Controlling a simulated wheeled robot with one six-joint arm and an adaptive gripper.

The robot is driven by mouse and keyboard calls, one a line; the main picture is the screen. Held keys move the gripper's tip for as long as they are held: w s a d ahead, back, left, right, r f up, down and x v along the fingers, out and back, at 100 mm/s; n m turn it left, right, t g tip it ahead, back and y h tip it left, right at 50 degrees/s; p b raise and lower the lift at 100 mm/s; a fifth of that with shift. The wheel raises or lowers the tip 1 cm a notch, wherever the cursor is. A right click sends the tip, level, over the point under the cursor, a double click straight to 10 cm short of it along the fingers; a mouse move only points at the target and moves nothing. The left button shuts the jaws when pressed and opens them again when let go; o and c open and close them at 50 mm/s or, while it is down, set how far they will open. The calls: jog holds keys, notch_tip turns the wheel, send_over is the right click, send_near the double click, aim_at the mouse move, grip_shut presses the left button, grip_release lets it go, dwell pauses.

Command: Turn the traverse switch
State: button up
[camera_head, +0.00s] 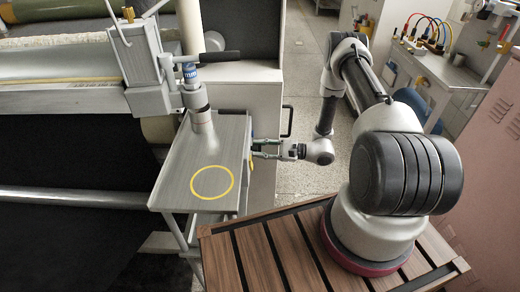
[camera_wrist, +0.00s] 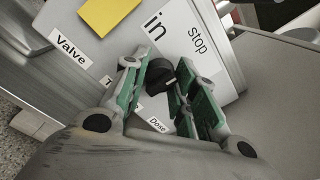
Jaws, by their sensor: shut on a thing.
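The switch is a black rotary knob (camera_wrist: 160,80) on a light grey panel (camera_wrist: 212,62), close to the labels "in" and "stop". My gripper (camera_wrist: 166,72) has its green-padded fingers closed on the knob, one on each side. A label starting with "T" is mostly covered by the left finger, so I cannot read it whole. In the head view, my gripper (camera_head: 258,148) reaches left to the side of the grey stand, and the knob is hidden there.
The grey stand (camera_head: 208,165) has a yellow ring marked on its top. A black handle (camera_head: 287,121) is on the cabinet close to my gripper. A yellow patch (camera_wrist: 106,12) and a "Valve" label (camera_wrist: 70,47) are on the panel. Open floor lies behind my arm.

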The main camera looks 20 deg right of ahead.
jog(key=shift+n, duration=0.3)
jog(key=o, duration=1.1)
jog(key=shift+c, duration=0.2)
jog(key=shift+d, duration=0.1)
jog(key=v, duration=1.1)
jog(key=shift+s+d, duration=0.2)
jog(key=shift+d, duration=0.2)
jog(key=shift+f, duration=0.1)
